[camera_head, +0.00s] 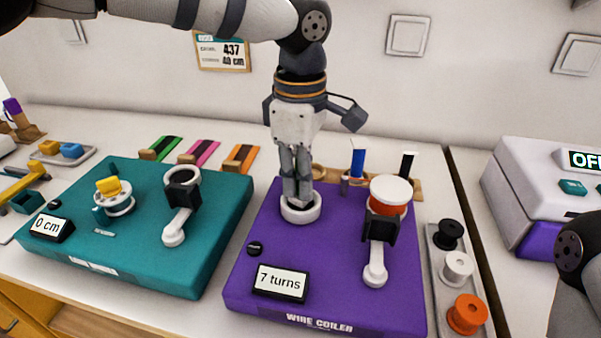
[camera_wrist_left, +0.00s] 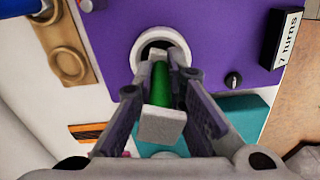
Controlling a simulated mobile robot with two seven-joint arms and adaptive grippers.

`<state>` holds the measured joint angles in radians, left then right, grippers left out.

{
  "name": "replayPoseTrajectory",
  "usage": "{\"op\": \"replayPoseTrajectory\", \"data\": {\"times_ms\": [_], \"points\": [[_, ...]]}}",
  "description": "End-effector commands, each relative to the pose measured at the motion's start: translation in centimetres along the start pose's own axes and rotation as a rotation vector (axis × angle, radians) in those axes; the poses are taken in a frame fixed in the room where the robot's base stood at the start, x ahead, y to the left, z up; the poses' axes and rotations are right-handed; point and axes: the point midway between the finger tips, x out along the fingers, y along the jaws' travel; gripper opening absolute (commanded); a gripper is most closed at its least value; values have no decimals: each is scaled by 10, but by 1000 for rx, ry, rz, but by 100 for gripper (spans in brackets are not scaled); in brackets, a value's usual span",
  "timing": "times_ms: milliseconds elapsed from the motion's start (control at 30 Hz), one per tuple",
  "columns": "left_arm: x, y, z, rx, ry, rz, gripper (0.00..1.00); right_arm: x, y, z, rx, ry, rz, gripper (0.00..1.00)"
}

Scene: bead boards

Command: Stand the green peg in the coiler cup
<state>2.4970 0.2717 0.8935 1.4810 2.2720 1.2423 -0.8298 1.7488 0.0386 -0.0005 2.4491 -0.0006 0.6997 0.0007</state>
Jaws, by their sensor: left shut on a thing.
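My left gripper (camera_head: 298,196) points straight down at the coiler cup (camera_head: 301,213), a white ring on the purple wire coiler board (camera_head: 240,262). In the left wrist view my left gripper (camera_wrist_left: 160,88) is shut on the green peg (camera_wrist_left: 159,84). The peg lines up with the dark opening of the white cup (camera_wrist_left: 139,62). The fingers hide the peg in the head view. I cannot tell how far its lower end is inside the cup. My right gripper is out of view.
The coiler's crank (camera_head: 376,262) and red-and-white spool (camera_head: 388,197) stand right of the cup. Behind is a wooden rack with a blue peg (camera_head: 357,163) and a black peg (camera_head: 407,165). A teal board (camera_head: 215,230) lies left; a spool tray (camera_head: 434,250) lies right.

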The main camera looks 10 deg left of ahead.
Motion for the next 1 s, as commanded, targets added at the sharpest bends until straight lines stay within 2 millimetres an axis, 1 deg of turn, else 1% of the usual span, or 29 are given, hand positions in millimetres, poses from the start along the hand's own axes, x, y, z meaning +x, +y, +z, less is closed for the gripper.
{"op": "replayPoseTrajectory", "data": {"times_ms": [600, 633, 667, 700, 733, 1000], "points": [[5, 0, 0, 0, -1, 0, 0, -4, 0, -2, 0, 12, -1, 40], [5, 0, 0, 0, -1, 0, 16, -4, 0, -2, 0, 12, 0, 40], [5, 0, 0, 0, -1, 0, 22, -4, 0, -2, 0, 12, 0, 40], [5, 0, 0, 0, -1, 0, 31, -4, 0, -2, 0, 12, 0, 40], [5, 0, 0, 0, -1, 0, 34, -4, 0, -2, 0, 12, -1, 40], [4, 0, 0, 0, 0, 1, 34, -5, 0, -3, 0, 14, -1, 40]]}}
